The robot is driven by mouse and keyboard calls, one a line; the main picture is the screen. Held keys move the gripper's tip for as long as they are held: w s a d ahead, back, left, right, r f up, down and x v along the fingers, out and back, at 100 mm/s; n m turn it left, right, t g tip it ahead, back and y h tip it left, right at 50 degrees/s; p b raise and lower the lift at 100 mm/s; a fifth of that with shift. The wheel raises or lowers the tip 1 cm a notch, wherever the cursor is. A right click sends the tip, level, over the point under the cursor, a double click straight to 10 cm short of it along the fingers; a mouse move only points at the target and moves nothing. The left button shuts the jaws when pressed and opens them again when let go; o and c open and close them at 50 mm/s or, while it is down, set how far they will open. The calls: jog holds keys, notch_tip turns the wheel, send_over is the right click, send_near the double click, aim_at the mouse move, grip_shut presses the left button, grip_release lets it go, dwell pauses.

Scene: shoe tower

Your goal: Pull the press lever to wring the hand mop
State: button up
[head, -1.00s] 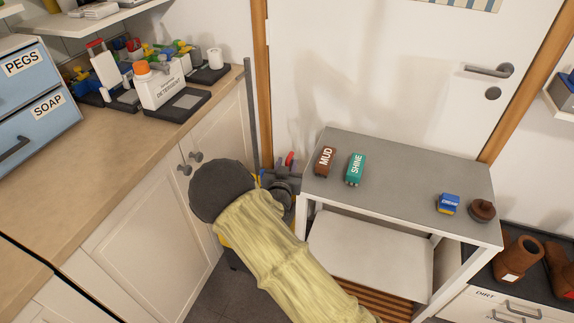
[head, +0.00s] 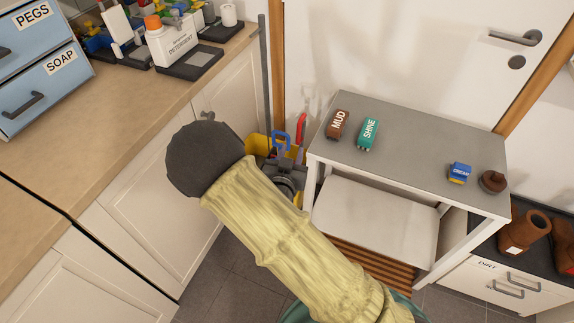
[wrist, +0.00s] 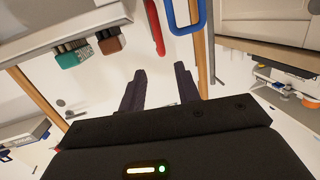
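A yellow bucket (head: 258,146) stands on the floor between the cabinet and the grey-topped bench, mostly hidden behind my arm. A red handle (head: 301,128), likely the press lever, rises at its right, with a blue loop handle (head: 283,137) beside it. In the wrist view, the red handle (wrist: 155,28) and blue loop (wrist: 189,16) appear at the top, beyond my fingertips. My gripper (wrist: 160,80) is open with an empty gap between its dark fingers, and touches neither handle. The hand mop cannot be made out.
The bench (head: 420,140) right of the bucket holds several small items, including a brown MUD box (head: 338,124) and a green SHINE box (head: 367,133). The cabinet (head: 150,215) bounds the left. A grey pole (head: 264,85) stands by the door frame (head: 278,60).

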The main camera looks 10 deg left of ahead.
jog(key=s, duration=0.4)
jog(key=shift+s+a+r, duration=0.25)
jog(key=shift+s+r, duration=0.05)
jog(key=shift+s, duration=0.05)
jog(key=shift+w+f+b, duration=0.15)
jog(key=shift+f+b, duration=0.15)
jog(key=c, duration=0.7)
jog(key=f+t+b, duration=0.1)
jog(key=w+f+b, duration=0.1)
jog(key=f+b, duration=0.1)
jog(key=f+t+b, duration=0.1)
jog(key=b, duration=0.1)
jog(key=shift+w+f+t+h, duration=0.15)
jog(key=shift+w+t+h, duration=0.15)
jog(key=shift+w+h, duration=0.1)
grip_shut()
notch_tip(320, 180, down, 7)
jog(key=t+b, duration=0.6)
jog(key=b, duration=0.2)
jog(key=shift+s+r, duration=0.2)
jog(key=shift+s, duration=0.25)
